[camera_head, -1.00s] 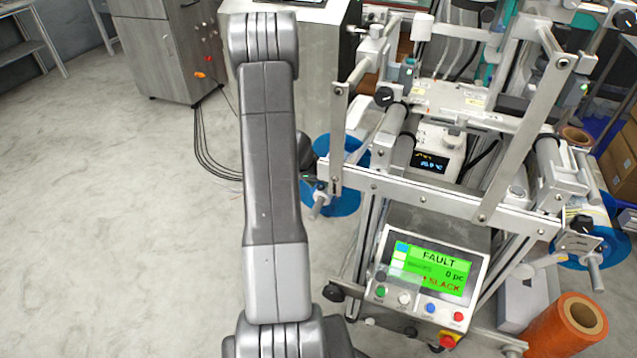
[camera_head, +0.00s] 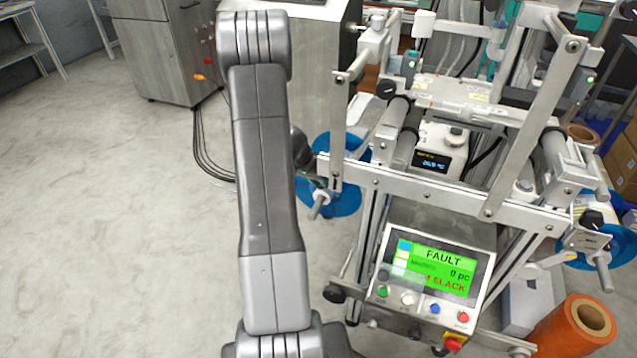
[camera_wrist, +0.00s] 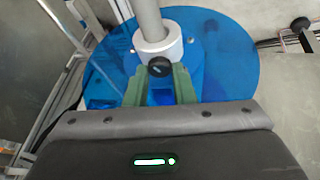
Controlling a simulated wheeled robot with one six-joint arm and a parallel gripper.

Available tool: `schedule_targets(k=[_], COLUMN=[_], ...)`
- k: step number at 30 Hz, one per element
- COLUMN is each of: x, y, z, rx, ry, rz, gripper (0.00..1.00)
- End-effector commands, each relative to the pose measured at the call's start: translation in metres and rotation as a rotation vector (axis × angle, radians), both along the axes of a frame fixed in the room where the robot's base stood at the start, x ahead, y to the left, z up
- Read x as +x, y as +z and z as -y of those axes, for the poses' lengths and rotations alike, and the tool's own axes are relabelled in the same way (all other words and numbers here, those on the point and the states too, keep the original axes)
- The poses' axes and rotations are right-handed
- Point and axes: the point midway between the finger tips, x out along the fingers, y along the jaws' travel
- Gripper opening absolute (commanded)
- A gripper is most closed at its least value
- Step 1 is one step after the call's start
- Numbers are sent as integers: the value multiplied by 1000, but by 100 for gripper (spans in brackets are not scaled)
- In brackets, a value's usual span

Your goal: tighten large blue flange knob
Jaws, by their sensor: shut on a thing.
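The large blue flange (camera_wrist: 225,62) is a translucent blue disc on a grey shaft with a pale hub collar (camera_wrist: 160,47) in the wrist view. It also shows at the left side of the machine in the head view (camera_head: 342,202). A small black knob (camera_wrist: 159,67) sits on the near side of the collar. My gripper (camera_wrist: 160,78) has green fingers, one on each side of the knob, and is shut on it. The lower part of the knob is partly hidden between the fingers. In the head view my arm hides most of the gripper.
The machine's metal frame (camera_head: 400,185) stands close to the flange. The control panel (camera_head: 435,280) shows FAULT and a red line ending in SLACK. An orange roll (camera_head: 560,335) lies at the lower right. A grey cabinet (camera_head: 165,50) stands behind. The floor at left is clear.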

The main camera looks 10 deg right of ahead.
Motion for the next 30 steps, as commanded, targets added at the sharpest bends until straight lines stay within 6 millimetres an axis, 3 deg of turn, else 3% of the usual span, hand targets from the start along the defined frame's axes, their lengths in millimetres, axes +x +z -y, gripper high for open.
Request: schedule_targets(k=[2,3,6,17,22,30], x=[0,0,0,-1,-5,-16], y=[0,0,0,4,28,85], z=[0,0,0,-2,-12,-38], rx=[1,1,1,0,1,-1], ry=[1,1,1,1,2,3], rz=[0,0,0,1,3,4], gripper=[0,25,44,45,45,45])
